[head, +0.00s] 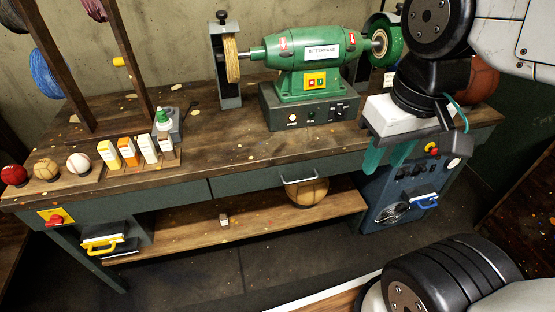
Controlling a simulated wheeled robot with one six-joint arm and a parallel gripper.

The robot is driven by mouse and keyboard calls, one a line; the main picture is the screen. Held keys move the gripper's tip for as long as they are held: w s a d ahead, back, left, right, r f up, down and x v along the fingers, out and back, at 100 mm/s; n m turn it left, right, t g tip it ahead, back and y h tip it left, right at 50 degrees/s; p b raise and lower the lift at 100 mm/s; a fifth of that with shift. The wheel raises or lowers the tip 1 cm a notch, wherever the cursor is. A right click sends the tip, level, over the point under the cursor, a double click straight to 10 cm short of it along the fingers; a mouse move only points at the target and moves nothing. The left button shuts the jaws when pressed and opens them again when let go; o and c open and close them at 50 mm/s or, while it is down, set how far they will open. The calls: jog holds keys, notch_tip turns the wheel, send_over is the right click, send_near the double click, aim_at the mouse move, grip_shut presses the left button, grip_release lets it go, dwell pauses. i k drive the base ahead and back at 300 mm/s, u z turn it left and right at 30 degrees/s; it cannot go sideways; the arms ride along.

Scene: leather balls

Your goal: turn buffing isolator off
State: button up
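A red rotary switch (54,219) on a yellow plate is on the left end of the bench's front; it looks like the isolator, but no label is legible. Its handle is too small for me to tell which position it is in. The green buffing machine (316,55) stands on the bench with a grey control box (308,112) under it. My gripper (388,162) points down in front of the bench's right part, far to the right of the red switch. Its two teal fingers are apart with nothing seen between them.
The wooden bench (235,155) holds several balls and small cartons at left. A blue cabinet (405,205) with a red button (431,148) stands behind my gripper. A brown ball (307,191) is on the lower shelf. The floor in front is clear at left.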

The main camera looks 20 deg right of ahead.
aim_at(54, 220)
jog(key=u, duration=1.45)
jog(key=k, duration=0.1)
